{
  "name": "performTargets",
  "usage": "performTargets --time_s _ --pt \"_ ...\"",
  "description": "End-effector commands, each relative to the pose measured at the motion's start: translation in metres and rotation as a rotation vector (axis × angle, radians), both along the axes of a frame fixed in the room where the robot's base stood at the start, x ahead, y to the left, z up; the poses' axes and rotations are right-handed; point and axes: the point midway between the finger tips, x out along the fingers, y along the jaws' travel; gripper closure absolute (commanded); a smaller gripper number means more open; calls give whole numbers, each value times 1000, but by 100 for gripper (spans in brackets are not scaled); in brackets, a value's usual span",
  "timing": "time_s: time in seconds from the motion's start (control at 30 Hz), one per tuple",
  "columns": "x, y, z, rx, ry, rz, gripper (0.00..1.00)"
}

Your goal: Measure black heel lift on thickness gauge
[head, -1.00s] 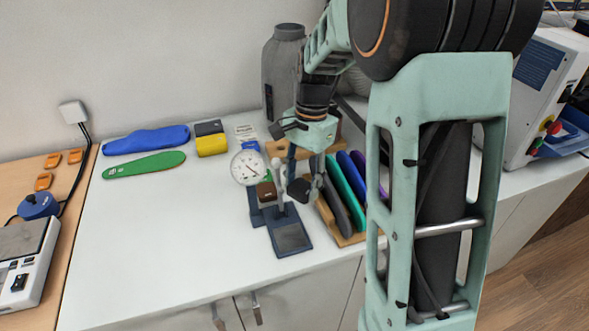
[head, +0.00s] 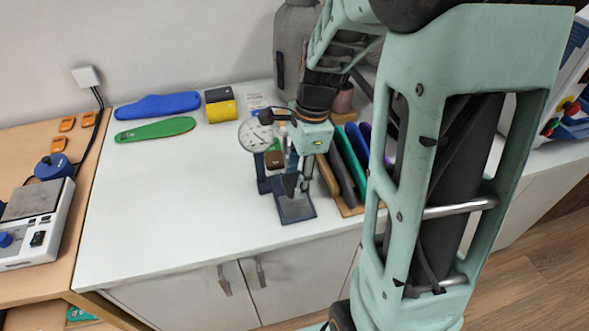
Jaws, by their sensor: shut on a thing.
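The thickness gauge has a round white dial (head: 256,135) and a dark blue base (head: 297,209) near the counter's front edge. My gripper (head: 291,182) points down just above that base, in front of the gauge's column. It is shut on a small dark piece, apparently the black heel lift (head: 290,185). The piece is small and partly hidden by the fingers. I cannot tell whether it touches the gauge. A small brown block (head: 274,160) shows below the dial.
A wooden rack with grey, green and purple insoles (head: 344,178) stands close right of the gauge. The counter's left middle (head: 170,200) is clear.

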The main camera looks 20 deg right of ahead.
Motion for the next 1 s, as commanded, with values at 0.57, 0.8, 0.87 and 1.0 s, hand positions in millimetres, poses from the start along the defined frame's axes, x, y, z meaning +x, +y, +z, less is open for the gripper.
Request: performTargets --time_s 0.57,0.8,0.87,1.0 --pt "-2 0 -30 2 3 -32 88" --pt "-2 0 -53 2 3 -32 88" --pt "-2 0 -58 1 3 -32 88" --pt "-2 0 -66 1 3 -32 88"
